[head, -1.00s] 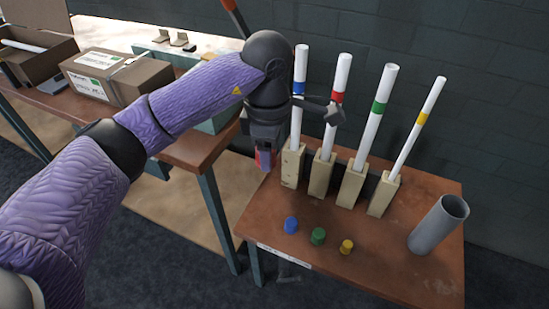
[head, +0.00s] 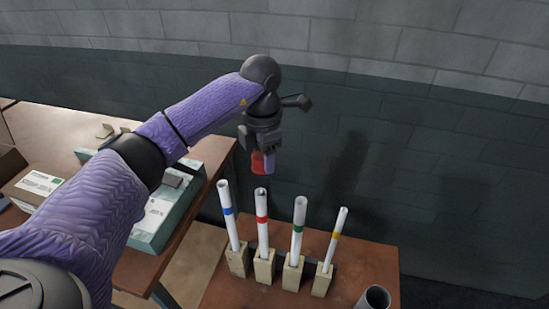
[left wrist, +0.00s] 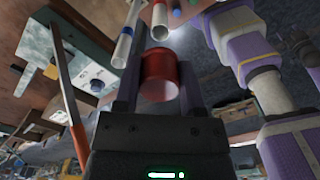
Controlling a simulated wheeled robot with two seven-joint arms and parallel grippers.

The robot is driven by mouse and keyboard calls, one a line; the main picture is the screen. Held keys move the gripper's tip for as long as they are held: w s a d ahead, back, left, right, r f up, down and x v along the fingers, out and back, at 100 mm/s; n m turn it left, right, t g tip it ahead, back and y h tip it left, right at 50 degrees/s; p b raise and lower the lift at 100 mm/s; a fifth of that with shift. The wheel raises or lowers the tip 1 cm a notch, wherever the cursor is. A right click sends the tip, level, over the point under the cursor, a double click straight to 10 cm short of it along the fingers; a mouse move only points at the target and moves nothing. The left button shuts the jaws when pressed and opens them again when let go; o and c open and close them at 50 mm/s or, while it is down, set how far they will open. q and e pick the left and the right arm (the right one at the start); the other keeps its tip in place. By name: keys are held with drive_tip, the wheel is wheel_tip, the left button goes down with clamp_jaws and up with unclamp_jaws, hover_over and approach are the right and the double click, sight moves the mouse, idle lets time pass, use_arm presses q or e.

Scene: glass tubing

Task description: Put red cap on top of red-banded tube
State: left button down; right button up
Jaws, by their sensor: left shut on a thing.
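My left gripper (head: 263,163) is above and slightly behind the red-banded tube (head: 262,226) in the head view. It is shut on the red cap (left wrist: 160,75), which sits between both fingers in the left wrist view. The red cap also shows below the gripper in the head view (head: 258,162), apart from the tube tops. The red-banded tube stands upright in a wooden block, second from the left, with its top open. My right gripper is not in view.
A blue-banded tube (head: 229,222), a green-banded tube (head: 297,232) and a yellow-banded tube (head: 333,242) stand in the same row on the brown table (head: 225,295). A grey cylinder (head: 373,298) stands at the right. A dark wall is behind.

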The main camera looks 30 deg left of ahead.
sight(263, 191)
use_arm(q)
drive_tip(key=shift+s+f, duration=0.1)
drive_tip(key=shift+f, duration=0.05)
drive_tip(key=f+b, duration=0.4)
drive_tip(key=f, duration=0.1)
drive_tip(key=shift+s+a+b, duration=0.1)
drive_tip(key=shift+s+b, duration=0.1)
drive_tip(key=shift+b, duration=0.15)
drive_tip(key=shift+f+b, duration=0.3)
drive_tip(key=shift+f, duration=0.25)
drive_tip(key=shift+f, duration=0.35)
idle(0.5)
drive_tip(key=shift+f, duration=0.3)
drive_tip(key=shift+f+b, duration=0.35)
drive_tip(key=shift+f, duration=0.05)
idle(0.3)
